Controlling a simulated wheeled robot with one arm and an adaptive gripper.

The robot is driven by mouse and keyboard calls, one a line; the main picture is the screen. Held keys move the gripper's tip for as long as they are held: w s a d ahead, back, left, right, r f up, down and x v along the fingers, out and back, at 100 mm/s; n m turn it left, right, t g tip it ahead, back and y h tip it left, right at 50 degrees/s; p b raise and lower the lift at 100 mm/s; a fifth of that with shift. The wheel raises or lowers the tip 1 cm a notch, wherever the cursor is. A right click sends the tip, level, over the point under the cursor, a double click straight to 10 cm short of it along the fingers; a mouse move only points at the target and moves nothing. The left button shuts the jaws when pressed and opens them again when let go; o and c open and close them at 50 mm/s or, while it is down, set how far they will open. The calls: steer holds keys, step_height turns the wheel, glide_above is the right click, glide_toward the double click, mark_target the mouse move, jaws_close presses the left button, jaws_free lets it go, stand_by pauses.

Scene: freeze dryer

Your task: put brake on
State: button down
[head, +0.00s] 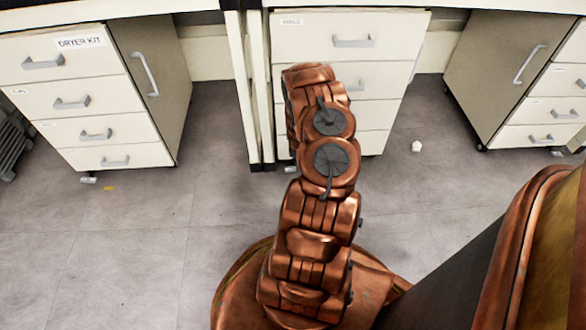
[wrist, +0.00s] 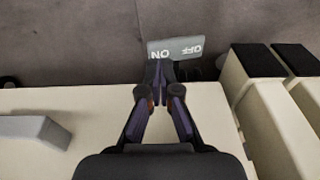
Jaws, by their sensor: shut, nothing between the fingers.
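A grey brake tab (wrist: 180,46) with ON and OFF lettering, seen upside down, shows at the top middle of the wrist view. My gripper (wrist: 160,70) is shut and empty, with its fingertips at the tab's lower edge near the ON end. I cannot tell whether they touch it. The tab sits by the bottom of a white drawer cabinet (wrist: 70,101). In the head view my arm stands in front of the middle white cabinet (head: 385,77) and hides my gripper. Whether the brake is on or off cannot be told.
Two white legs with black feet (wrist: 259,60) stand close to the right in the wrist view. A drawer handle (wrist: 32,130) juts out at left. Other cabinets stand at left (head: 65,98) and right (head: 505,75). The grey floor (head: 130,250) is mostly clear.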

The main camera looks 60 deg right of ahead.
steer(key=shift+f+b, duration=0.95)
steer(key=shift+f, duration=0.2)
stand_by(1.1)
steer(key=shift+r+p, duration=2.95)
steer(key=shift+r, duration=0.6)
steer(key=shift+s, duration=0.1)
